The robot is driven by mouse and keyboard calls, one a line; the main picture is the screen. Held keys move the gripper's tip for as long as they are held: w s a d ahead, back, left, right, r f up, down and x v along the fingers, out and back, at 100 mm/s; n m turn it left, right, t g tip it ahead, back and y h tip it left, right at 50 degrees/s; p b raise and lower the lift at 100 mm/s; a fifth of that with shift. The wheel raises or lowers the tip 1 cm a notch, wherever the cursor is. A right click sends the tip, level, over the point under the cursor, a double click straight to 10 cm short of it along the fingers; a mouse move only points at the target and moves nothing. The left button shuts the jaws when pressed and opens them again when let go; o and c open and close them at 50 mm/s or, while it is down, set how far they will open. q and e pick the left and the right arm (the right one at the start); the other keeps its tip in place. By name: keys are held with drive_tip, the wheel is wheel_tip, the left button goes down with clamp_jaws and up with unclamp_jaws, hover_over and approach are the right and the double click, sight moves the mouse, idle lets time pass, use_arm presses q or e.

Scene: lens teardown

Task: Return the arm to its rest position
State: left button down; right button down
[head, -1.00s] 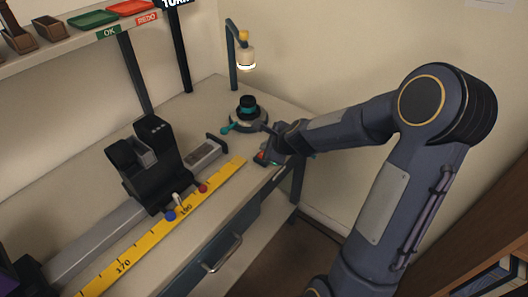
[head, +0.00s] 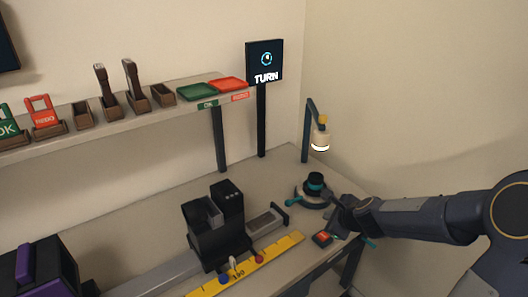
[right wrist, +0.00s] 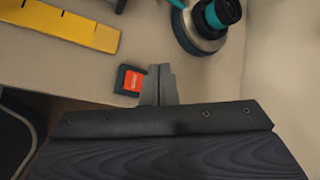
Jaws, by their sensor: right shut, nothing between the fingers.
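My right gripper (head: 340,222) is at the right end of the bench, with its arm coming in from the right. In the right wrist view its fingers (right wrist: 160,84) are together with nothing between them. A small dark block with an orange-red top (head: 322,239) lies on the bench beside the fingers; it also shows in the right wrist view (right wrist: 131,81), just left of them. A round dark fixture with a teal band (head: 315,184) stands just behind the gripper. My left gripper is not in view.
The bench (head: 150,252) holds a black clamp machine on a rail (head: 218,238) and a yellow ruler (head: 285,246). A lamp (head: 319,140) and a TURN screen (head: 265,62) stand behind. A shelf (head: 150,118) carries green (head: 198,91) and red trays (head: 229,83). The right wall is bare.

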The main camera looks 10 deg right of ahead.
drive_tip(key=s+a+r+n+g+y, duration=0.1)
drive_tip(key=s+a+r+n+y, duration=0.1)
drive_tip(key=s+a+r+n, duration=0.4)
drive_tip(key=s+a+r+n+y, duration=0.1)
drive_tip(key=s+a+r+n, duration=0.25)
drive_tip(key=s+n, duration=0.35)
drive_tip(key=s+a+n+g+p, duration=0.1)
drive_tip(key=s+a+n+g, duration=0.1)
drive_tip(key=s+n, duration=0.9)
drive_tip(key=s, duration=0.4)
drive_tip(key=shift+a+f+n+g, duration=0.15)
drive_tip(key=shift+f+n+g, duration=0.15)
drive_tip(key=shift+f, duration=0.1)
